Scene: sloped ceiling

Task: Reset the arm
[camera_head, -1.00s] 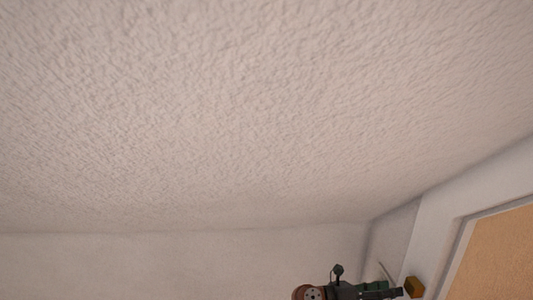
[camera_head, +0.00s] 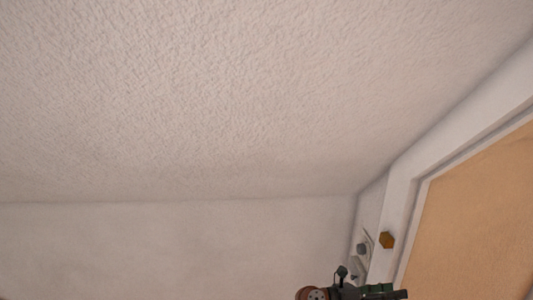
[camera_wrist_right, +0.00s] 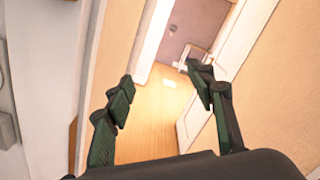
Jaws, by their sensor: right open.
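My right gripper (camera_head: 385,292) shows at the bottom edge of the head view, right of centre, with part of my dark arm beside it. In the right wrist view my right gripper (camera_wrist_right: 160,92) has its two dark green fingers spread wide apart, with nothing between them. Beyond the fingers lie a wooden floor and a doorway. My left gripper is in neither view.
The textured ceiling (camera_head: 220,90) fills most of the head view above a plain wall (camera_head: 160,245). A white door (camera_wrist_right: 195,115) shows in the wrist view.

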